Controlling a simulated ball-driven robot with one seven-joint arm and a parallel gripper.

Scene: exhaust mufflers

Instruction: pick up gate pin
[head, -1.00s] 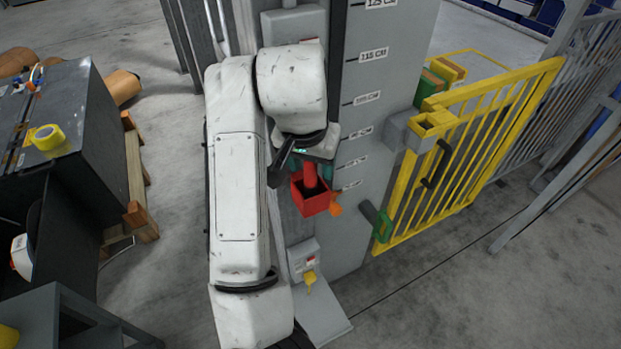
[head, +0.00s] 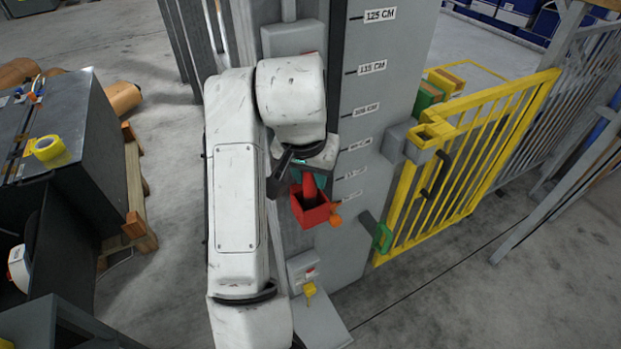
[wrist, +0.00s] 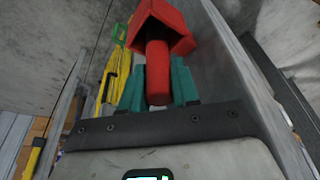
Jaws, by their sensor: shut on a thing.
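The gate pin appears to be the red cylinder (wrist: 158,72), with its lower end in or at a red open-topped box (head: 311,208) on the grey column. The red box also shows at the top of the wrist view (wrist: 168,22). My gripper (wrist: 158,88) has teal fingers on both sides of the red pin and is shut on it. In the head view my gripper (head: 308,177) is just above the box and partly hidden by my wrist. How deep the pin sits in the box cannot be told.
The grey column (head: 375,120) with height labels stands right behind my gripper. A yellow gate (head: 470,165) with a green-and-grey handle (head: 377,232) is to the right. A small orange part (head: 336,219) sits beside the box.

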